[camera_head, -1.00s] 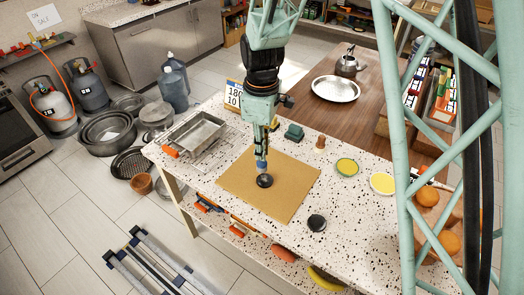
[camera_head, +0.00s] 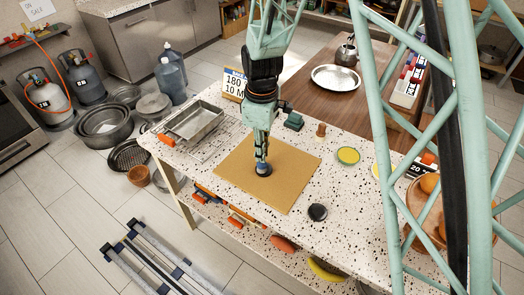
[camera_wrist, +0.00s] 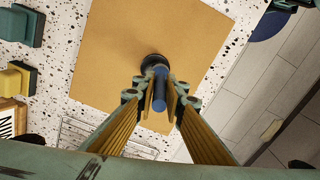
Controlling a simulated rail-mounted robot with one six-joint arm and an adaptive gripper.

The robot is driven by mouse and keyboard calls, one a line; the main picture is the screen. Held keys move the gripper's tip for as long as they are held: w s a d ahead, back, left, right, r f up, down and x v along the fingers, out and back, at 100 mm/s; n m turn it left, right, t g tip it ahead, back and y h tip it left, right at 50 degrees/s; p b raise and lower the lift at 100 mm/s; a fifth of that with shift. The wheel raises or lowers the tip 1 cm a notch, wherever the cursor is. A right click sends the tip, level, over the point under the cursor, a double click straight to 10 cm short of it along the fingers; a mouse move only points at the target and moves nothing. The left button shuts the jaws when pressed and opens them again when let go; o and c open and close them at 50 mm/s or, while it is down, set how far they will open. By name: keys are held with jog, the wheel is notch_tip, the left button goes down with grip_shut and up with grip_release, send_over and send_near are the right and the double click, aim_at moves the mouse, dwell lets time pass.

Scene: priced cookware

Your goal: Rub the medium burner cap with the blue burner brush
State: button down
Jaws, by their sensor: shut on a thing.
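My gripper (camera_head: 262,152) is shut on the blue burner brush (camera_wrist: 160,88) and points down over the tan mat (camera_head: 235,185). A black round burner cap (camera_head: 264,171) lies near the middle of the mat, under the brush. The cap also shows in the wrist view (camera_wrist: 153,62), partly hidden by the brush and fingers. The brush tip is at or very near the cap's top; whether they touch I cannot tell. A second black round piece (camera_head: 317,212) lies on the speckled counter, off the mat. Which of the two is the medium cap the frames do not make clear.
A metal tray (camera_head: 195,122) on a wire rack stands left of the mat. The mat around the cap is clear.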

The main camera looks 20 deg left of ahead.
jog(key=shift+w+d+r, duration=0.1)
jog(key=shift+w+d, duration=0.25)
jog(key=shift+w, duration=0.4)
jog(key=shift+w+d+p, duration=0.2)
jog(key=shift+w+p, duration=0.2)
jog(key=shift+w, duration=0.4)
jog(key=shift+s+f, duration=0.2)
jog(key=shift+s+a+b, duration=0.25)
jog(key=shift+s, duration=0.5)
jog(key=shift+s+a+b, duration=0.25)
jog(key=shift+s, duration=0.5)
jog(key=shift+s+a+r, duration=0.1)
jog(key=shift+s+a, duration=0.05)
jog(key=shift+s, duration=0.2)
notch_tip(320, 180, up, 3)
jog(key=shift+r+p, duration=0.2)
jog(key=shift+p, duration=0.5)
jog(key=shift+w+r+p, duration=0.15)
jog(key=shift+r+p, duration=0.2)
jog(key=shift+r, duration=0.3)
jog(key=shift+r+p, duration=0.65)
jog(key=shift+r, duration=0.95)
